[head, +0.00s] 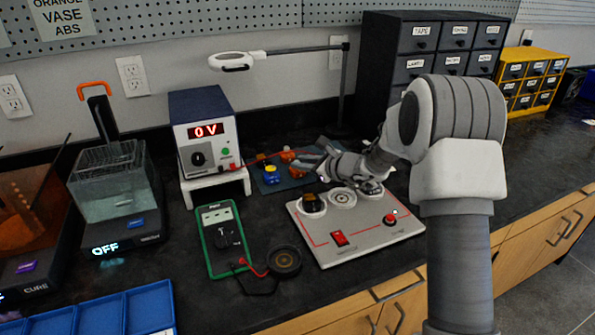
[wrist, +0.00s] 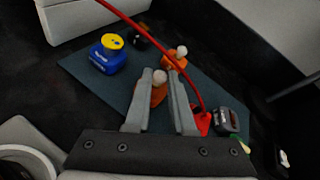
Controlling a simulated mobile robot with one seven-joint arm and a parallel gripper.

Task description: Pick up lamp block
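A small orange lamp block (wrist: 155,95) with a white round bulb on top shows between the two grey fingers of my gripper (wrist: 160,73) in the wrist view. The fingers stand apart, and whether they touch the block is unclear. A second orange block (wrist: 174,62) with a white bulb sits just beyond, beside a red cable. Both are on a dark blue-grey mat (wrist: 87,72). In the head view my gripper (head: 316,158) is over the mat's right side, partly hiding it, and an orange block (head: 288,157) shows just left of the fingers.
On the mat are a blue block with a yellow top (wrist: 108,55), a black piece (wrist: 138,37) and a dark block (wrist: 228,122). A red cable (wrist: 150,38) crosses above. A power supply (head: 205,135) stands left; a grey switch panel (head: 345,240) lies in front.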

